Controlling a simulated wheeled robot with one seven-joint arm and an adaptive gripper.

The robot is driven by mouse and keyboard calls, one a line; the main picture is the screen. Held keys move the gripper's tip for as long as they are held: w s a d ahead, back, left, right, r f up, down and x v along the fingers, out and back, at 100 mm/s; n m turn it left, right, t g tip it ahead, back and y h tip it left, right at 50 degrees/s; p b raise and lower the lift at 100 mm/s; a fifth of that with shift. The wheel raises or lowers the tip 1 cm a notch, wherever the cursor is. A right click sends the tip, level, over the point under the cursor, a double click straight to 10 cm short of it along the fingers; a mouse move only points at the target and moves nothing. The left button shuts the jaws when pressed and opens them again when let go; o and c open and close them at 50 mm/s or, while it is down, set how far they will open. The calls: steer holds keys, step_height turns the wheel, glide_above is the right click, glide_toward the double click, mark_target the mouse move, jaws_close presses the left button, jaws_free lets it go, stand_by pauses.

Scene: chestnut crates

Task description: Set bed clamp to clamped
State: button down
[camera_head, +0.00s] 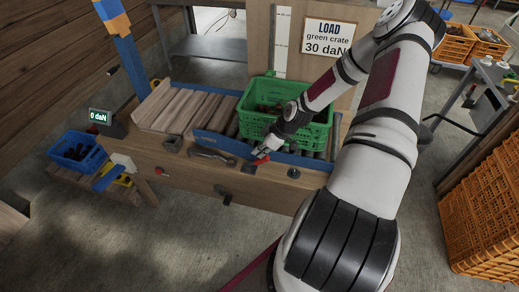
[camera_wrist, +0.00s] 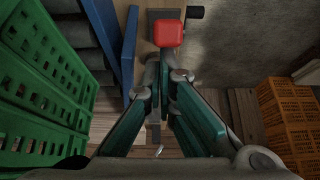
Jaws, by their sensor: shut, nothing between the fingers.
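A red-knobbed lever (camera_head: 261,160), which looks like the bed clamp, stands at the front edge of the wooden bench (camera_head: 180,180). In the wrist view its red knob (camera_wrist: 169,33) is just beyond my fingertips, over a grey base. My gripper (camera_head: 258,152) is shut and empty, right beside the knob; its teal fingers (camera_wrist: 164,62) meet in the wrist view. I cannot tell whether finger and lever touch, or which setting the lever is in. The green crate (camera_head: 318,136) stands on the rollers behind, holding dark chestnuts.
A blue rail (camera_head: 222,141) runs between rollers and lever. A display (camera_head: 99,117) reads 0 daN. A sign (camera_head: 328,37) reads "LOAD green crate 30 daN". A wrench-like tool (camera_head: 212,155) and black knob (camera_head: 293,173) lie along the bench front. Orange crates (camera_head: 487,205) stand right.

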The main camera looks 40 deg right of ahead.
mark_target(269, 157)
steer(key=shift+s+d+f+t, duration=0.1)
steer(key=shift+s+d+t, duration=0.1)
steer(key=shift+s+t, duration=0.1)
steer(key=shift+s+d+f+t+y+p, duration=0.15)
steer(key=shift+t+y+p, duration=0.15)
steer(key=shift+t+y, duration=0.15)
steer(key=shift+s+d+f+t+y+p, duration=0.15)
steer(key=shift+t+y+p, duration=0.2)
steer(key=shift+t, duration=0.2)
steer(key=shift+a, duration=0.1)
steer(key=shift+s, duration=0.1)
steer(key=shift+s+d+f+p, duration=0.5)
steer(key=shift+s+f, duration=0.15)
steer(key=shift+f, duration=0.1)
steer(key=shift+s+f, duration=0.1)
